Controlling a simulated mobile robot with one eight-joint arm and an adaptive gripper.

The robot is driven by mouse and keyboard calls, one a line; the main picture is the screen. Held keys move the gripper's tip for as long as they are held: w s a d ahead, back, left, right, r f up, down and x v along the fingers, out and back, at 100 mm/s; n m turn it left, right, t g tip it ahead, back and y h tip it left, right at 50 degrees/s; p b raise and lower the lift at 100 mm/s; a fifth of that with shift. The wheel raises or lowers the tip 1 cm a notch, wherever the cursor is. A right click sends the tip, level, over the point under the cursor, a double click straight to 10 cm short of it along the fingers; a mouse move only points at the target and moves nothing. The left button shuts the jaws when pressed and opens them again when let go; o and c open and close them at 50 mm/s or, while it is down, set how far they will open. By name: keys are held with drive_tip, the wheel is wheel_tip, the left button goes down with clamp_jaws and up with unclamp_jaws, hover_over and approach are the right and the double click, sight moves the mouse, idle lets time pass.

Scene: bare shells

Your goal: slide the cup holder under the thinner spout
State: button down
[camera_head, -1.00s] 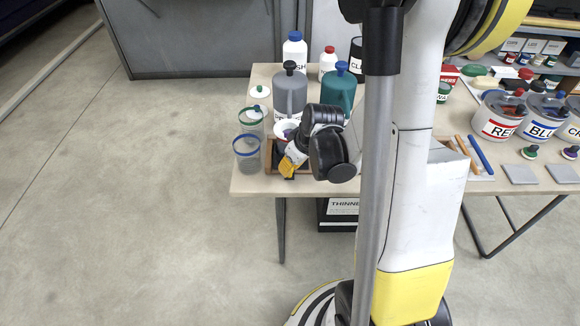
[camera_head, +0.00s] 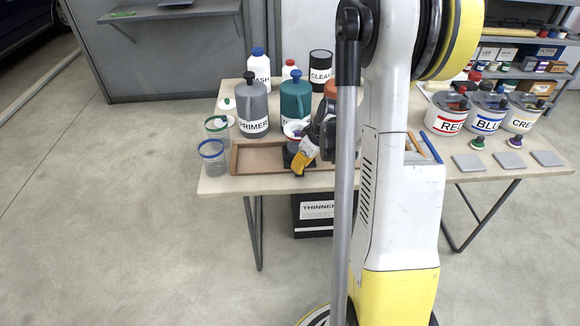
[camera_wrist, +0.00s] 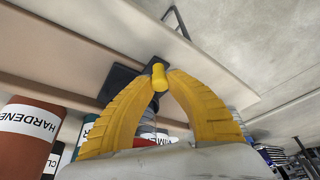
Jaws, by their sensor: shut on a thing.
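My gripper (camera_head: 299,166), with yellow fingers, is shut on the yellow knob (camera_wrist: 159,77) of the dark cup holder (camera_wrist: 118,82). In the head view the holder (camera_head: 289,158) sits in a wooden track (camera_head: 234,160), partly hidden by my gripper. A white cup (camera_head: 293,131) stands on it, in front of the teal dispenser (camera_head: 296,92), whose label is mostly covered. The grey PRIMER dispenser (camera_head: 252,103) stands to the left. The orange dispenser (camera_head: 331,89) to the right is mostly behind my arm; the wrist view shows its HARDENER label (camera_wrist: 28,122). No dispenser label readable here says THINNER.
Two clear cups, blue-rimmed (camera_head: 211,157) and green-rimmed (camera_head: 217,127), stand at the table's left end. The track's left part is empty. My arm hides its right part. A black box labelled THINNER (camera_head: 314,224) is under the table. Paint cans (camera_head: 447,112) stand at right.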

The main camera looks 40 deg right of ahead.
drive_tip(key=shift+s+d, duration=0.25)
drive_tip(key=shift+d, duration=0.1)
drive_tip(key=c, duration=1.2)
unclamp_jaws()
drive_tip(key=shift+c, duration=0.2)
drive_tip(key=v, duration=1.2)
drive_tip(key=shift+w, duration=0.15)
